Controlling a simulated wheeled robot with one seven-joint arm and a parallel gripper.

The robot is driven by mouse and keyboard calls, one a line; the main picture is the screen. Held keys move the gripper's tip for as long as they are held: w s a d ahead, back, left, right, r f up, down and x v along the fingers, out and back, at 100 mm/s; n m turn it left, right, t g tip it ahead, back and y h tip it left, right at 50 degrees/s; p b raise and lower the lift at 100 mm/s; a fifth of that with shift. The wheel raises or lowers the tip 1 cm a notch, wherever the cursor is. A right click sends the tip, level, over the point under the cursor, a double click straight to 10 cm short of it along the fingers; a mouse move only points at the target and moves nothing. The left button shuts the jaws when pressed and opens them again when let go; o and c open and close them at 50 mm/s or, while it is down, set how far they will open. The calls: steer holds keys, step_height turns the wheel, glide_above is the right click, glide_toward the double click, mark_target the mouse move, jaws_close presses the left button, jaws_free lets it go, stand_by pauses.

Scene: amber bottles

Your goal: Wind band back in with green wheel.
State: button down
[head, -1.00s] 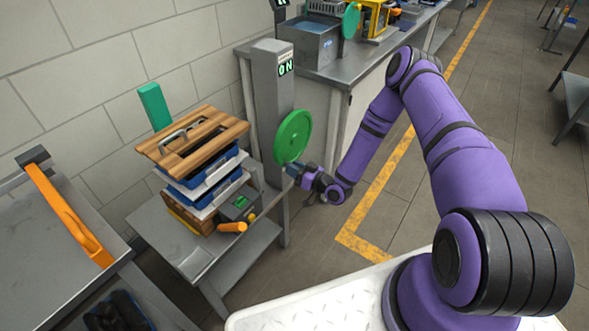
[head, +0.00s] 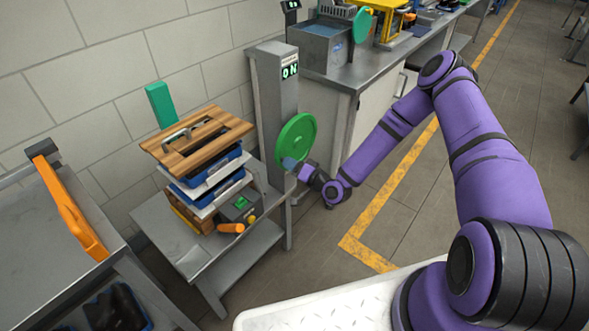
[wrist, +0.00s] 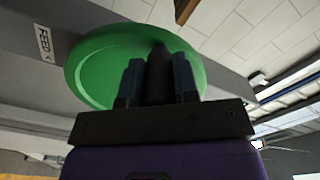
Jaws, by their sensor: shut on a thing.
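The green wheel (head: 299,134) is a round disc on the side of a grey post (head: 272,90). In the wrist view the green wheel (wrist: 95,75) fills the area behind the fingers. My gripper (wrist: 158,85) has its two blue-grey fingers closed on a dark upright handle (wrist: 158,68) that stands out in front of the wheel. I cannot make out the band in either view.
A label reading FEED (wrist: 44,45) is beside the wheel. A low table (head: 185,240) holds stacked trays under a wooden board (head: 205,140). An orange bar (head: 70,212) lies at left.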

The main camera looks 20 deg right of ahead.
steer(key=shift+r+m, duration=0.8)
steer(key=shift+m, duration=0.1)
steer(key=r+m, duration=0.2)
steer(key=shift+w+d+r+m, duration=0.15)
steer(key=shift+d+m, duration=0.1)
steer(key=shift+m, duration=0.15)
steer(key=shift+w+d+r+m, duration=0.15)
steer(key=shift+d+r+m, duration=0.1)
steer(key=shift+r+m, duration=0.55)
steer(key=m, duration=0.1)
steer(key=d+r+m, duration=0.1)
steer(key=m, duration=0.1)
steer(key=shift+w+r, duration=0.25)
steer(key=shift+w, duration=0.15)
steer(key=m, duration=0.1)
steer(key=w+d+r+m, duration=0.1)
steer(key=m, duration=0.1)
steer(key=d+r+m, duration=0.1)
steer(key=shift+w+d+r+m, duration=0.1)
steer(key=shift+w+d+m, duration=0.2)
steer(key=shift+w, duration=0.1)
steer(key=shift+w+d+r+m, duration=0.35)
steer(key=shift+w+d+m, duration=0.25)
steer(key=shift+m, duration=0.5)
steer(key=shift+w+d+r+m, duration=0.1)
steer(key=shift+w+d+m, duration=0.35)
steer(key=shift+d+m, duration=0.55)
steer(key=shift+a, duration=0.2)
